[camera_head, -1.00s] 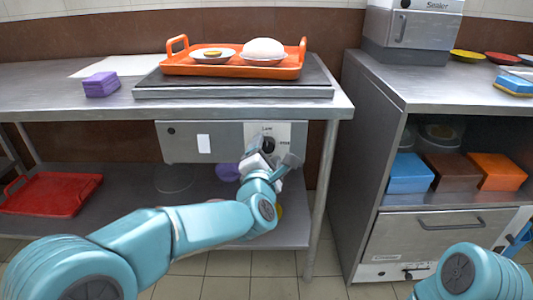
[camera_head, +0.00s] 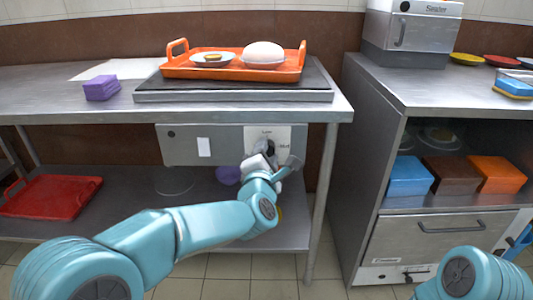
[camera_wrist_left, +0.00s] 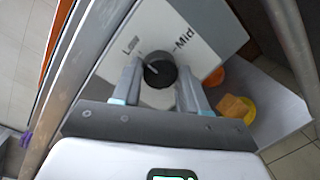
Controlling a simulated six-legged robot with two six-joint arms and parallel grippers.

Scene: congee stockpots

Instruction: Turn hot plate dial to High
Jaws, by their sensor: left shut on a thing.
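The black dial (camera_head: 267,146) is on the white label plate of the control panel (camera_head: 183,144) below the table. My left gripper (camera_head: 268,157) is at the panel, mostly hidden by its own wrist in the head view. In the left wrist view its two fingers (camera_wrist_left: 160,83) stand on either side of the dial (camera_wrist_left: 159,71) and are shut on it. "Low" and "Mid" can be read on the label plate (camera_wrist_left: 205,25). A pale mark on the dial points toward the Low side. High cannot be made out. My right gripper is out of view.
The dark hot plate (camera_head: 235,91) on the table bears an orange tray (camera_head: 190,70) with a small plate and a white rounded item. A purple block (camera_head: 102,88) lies left. A table leg (camera_head: 322,195) stands close right of the panel, before the cabinet (camera_head: 372,180).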

